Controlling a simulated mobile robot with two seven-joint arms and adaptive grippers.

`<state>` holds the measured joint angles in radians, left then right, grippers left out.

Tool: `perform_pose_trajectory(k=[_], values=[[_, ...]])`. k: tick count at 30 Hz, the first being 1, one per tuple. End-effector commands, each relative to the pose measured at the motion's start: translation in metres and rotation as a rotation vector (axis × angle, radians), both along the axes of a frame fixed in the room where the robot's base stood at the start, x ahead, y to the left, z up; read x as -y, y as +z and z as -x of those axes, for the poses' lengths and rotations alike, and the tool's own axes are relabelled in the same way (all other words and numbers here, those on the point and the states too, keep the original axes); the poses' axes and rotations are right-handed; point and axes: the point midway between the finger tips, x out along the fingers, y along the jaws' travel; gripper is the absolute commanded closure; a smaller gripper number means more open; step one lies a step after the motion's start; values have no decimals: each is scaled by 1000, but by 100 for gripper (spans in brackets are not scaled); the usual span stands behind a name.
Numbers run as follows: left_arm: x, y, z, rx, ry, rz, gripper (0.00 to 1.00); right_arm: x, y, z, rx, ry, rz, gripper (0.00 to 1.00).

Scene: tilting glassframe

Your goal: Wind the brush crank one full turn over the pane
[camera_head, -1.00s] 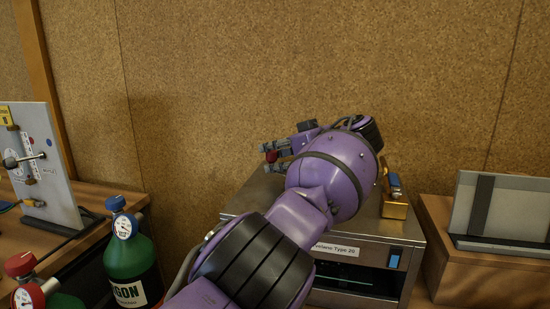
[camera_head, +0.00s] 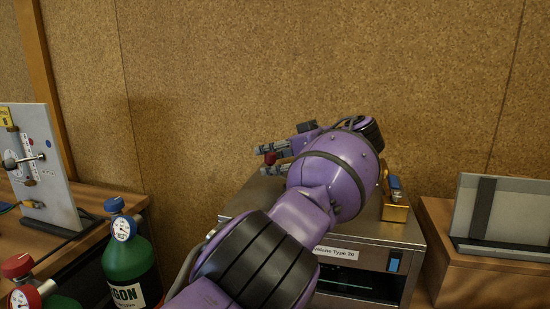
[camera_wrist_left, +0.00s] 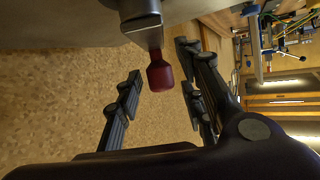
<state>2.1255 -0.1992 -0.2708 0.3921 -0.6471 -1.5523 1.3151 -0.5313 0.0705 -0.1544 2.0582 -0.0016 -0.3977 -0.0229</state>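A metal box (camera_head: 408,232) labelled "Type 20" stands ahead of me, with a dark front opening (camera_head: 385,288). A thin greenish line shows inside it; I cannot tell whether it is the pane. A dark red knob (camera_head: 270,158), apparently the crank's handle, shows above the box's back left; in the left wrist view the red knob (camera_wrist_left: 160,76) hangs from a grey metal arm (camera_wrist_left: 140,22). My left gripper (camera_head: 262,160) is open around the knob. In the left wrist view its fingers (camera_wrist_left: 160,98) stand apart on either side, with visible gaps. My forearm hides much of the box top and crank. My right gripper is out of view.
A brass block with a blue part (camera_head: 396,204) sits on the box's right top. A grey framed panel (camera_head: 515,215) stands on a wooden block at right. Green gas bottles (camera_head: 130,260) and a gauge board (camera_head: 55,185) stand left. A cork wall (camera_head: 200,90) closes the back.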

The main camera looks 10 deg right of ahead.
Motion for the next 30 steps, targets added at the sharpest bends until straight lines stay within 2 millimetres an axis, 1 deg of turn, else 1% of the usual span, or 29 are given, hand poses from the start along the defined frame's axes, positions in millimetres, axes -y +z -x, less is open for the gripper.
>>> perform_pose_trajectory(k=[5, 8, 15, 18, 22, 30], values=[[3, 2, 4, 0, -1, 0, 64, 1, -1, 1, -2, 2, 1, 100], [11, 7, 13, 1, -2, 2, 64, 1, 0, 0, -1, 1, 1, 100], [32, 22, 43, 0, -2, 1, 64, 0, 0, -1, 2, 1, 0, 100], [38, 26, 51, 0, -2, 1, 64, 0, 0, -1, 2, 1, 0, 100], [40, 28, 56, -1, 0, -1, 64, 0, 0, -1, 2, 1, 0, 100], [40, 29, 57, 0, 0, 0, 64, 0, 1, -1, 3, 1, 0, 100]])
